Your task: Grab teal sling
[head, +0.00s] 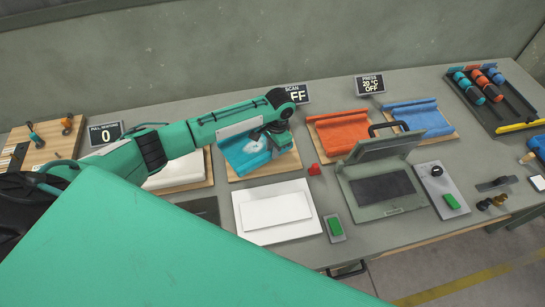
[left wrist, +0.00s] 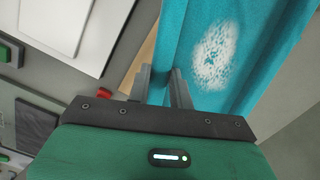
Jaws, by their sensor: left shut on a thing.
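The teal sling (head: 240,155) lies on a wooden board (head: 286,164) near the back middle of the bench. It has a pale, speckled patch, which also shows on the sling in the left wrist view (left wrist: 265,65). My left gripper (head: 272,150) is over the right part of the sling, pointing down. In the left wrist view its two fingers (left wrist: 161,80) are shut on a narrow fold of the teal fabric. In the head view my arm and gripper hide part of the sling. My right gripper is not in view.
Orange (head: 338,130) and blue (head: 420,116) cloths lie on boards to the right. A white plate (head: 277,211), a grey press with its lid raised (head: 385,188) and a small red object (head: 314,169) are nearby.

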